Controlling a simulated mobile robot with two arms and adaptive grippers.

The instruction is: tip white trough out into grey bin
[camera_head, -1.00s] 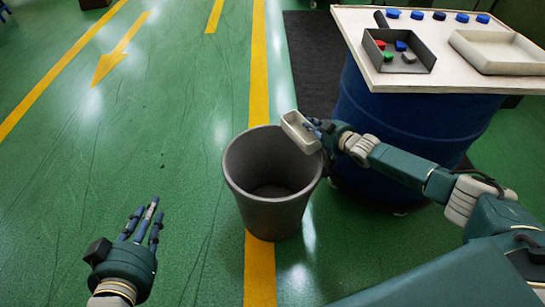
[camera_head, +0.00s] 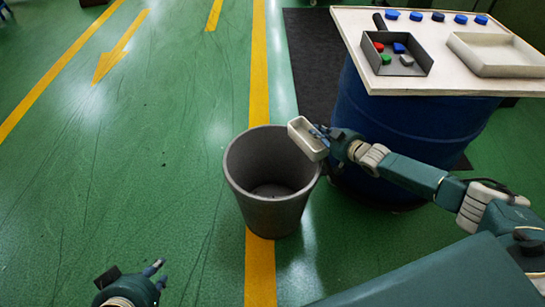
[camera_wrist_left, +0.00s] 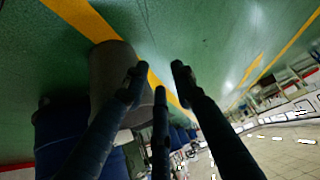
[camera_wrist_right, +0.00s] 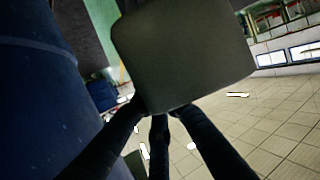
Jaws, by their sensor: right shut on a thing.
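The white trough (camera_head: 309,139) is held by my right gripper (camera_head: 322,137) above the right part of the grey bin's rim. It is tilted, and its hollow side shows in the head view. In the right wrist view the trough (camera_wrist_right: 185,55) fills the space beyond the shut fingers (camera_wrist_right: 160,112). The grey bin (camera_head: 265,208) stands upright on the floor, open at the top; a few small dark specks seem to lie on its bottom. My left gripper (camera_head: 155,276) is empty at the bottom left, fingers spread. In the left wrist view the bin (camera_wrist_left: 112,65) shows beyond the left gripper (camera_wrist_left: 155,85).
A blue drum (camera_head: 400,125) with a white tabletop (camera_head: 450,52) stands right of the bin. On it are a dark scoop tray (camera_head: 408,70) with coloured pieces, a shallow white tray (camera_head: 497,68) and several blue caps (camera_head: 391,14). The green floor at left is free.

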